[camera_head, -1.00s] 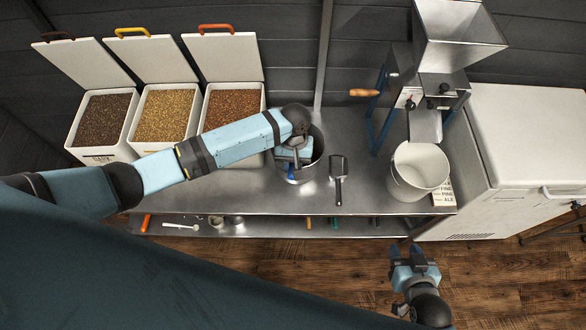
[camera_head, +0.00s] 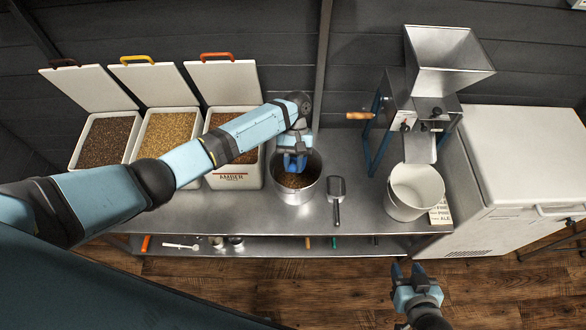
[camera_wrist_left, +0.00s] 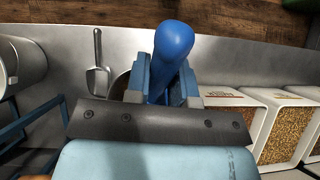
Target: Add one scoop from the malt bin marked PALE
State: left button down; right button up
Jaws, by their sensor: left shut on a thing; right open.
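Three white open-lidded bins stand at the left. The middle bin (camera_head: 164,138) holds golden grain, the left bin (camera_head: 104,140) dark grain. The right bin (camera_head: 234,180) is labelled AMBER; my left arm covers part of it and the middle bin's front. My left gripper (camera_head: 295,164) is shut on a blue handle (camera_wrist_left: 173,50) over the steel pot (camera_head: 296,193). What the handle carries is hidden. Brown grain shows in the pot. A grey metal scoop (camera_head: 337,195) lies right of the pot, also in the left wrist view (camera_wrist_left: 97,75). My right gripper (camera_head: 408,272) is open and empty in front of the bench.
A grain mill (camera_head: 425,100) with a wooden crank handle stands at the back right. A white bucket (camera_head: 414,193) stands below its chute, beside a label card (camera_head: 439,212). A white chest (camera_head: 530,150) stands at the far right. Small tools lie on the lower shelf.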

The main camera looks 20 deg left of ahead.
aim_at(295, 160)
pick_arm(q)
jog(key=shift+w+a+r+g+b, duration=0.1)
jog(key=shift+w+r+g+b, duration=0.3)
jog(key=shift+w+g, duration=0.35)
jog(key=shift+w+a+r+g, duration=0.1)
jog(key=shift+w+r+g, duration=0.15)
jog(key=shift+w, duration=0.2)
jog(key=shift+w+a+r+g, duration=0.1)
jog(key=shift+w+r+g, duration=0.1)
jog(key=shift+w, duration=0.2)
